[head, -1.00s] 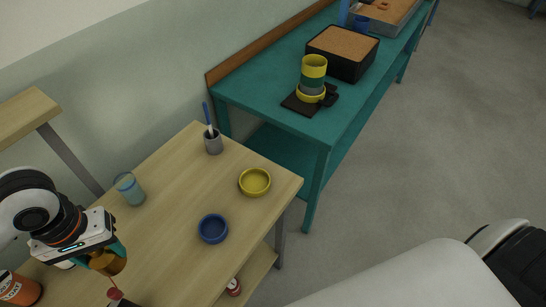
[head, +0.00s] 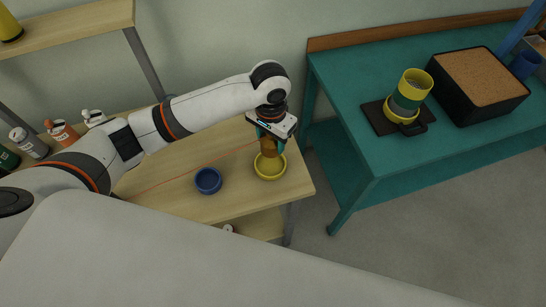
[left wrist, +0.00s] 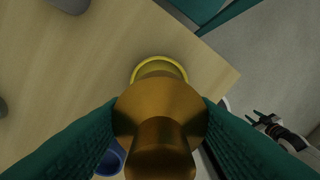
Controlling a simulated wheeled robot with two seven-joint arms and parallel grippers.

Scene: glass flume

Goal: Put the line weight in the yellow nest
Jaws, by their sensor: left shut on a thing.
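The line weight, a brass-coloured turned piece (head: 268,147), is held in my left gripper (head: 270,134), which is shut on it. It also fills the middle of the left wrist view (left wrist: 160,115), between the green fingers. The yellow nest, a shallow round dish (head: 270,174), stands on the wooden table under the weight. Its far rim shows past the weight in the left wrist view (left wrist: 160,60). The weight hides part of the dish, and I cannot tell whether they touch. A dark gripper (left wrist: 268,124), apparently my right one, shows small at the right of that view.
A blue dish (head: 208,181) stands left of the yellow one. A thin orange line (head: 190,175) runs left across the wooden table (head: 235,205). A teal bench (head: 350,150) on the right carries stacked cups (head: 410,90) and a black box (head: 478,85).

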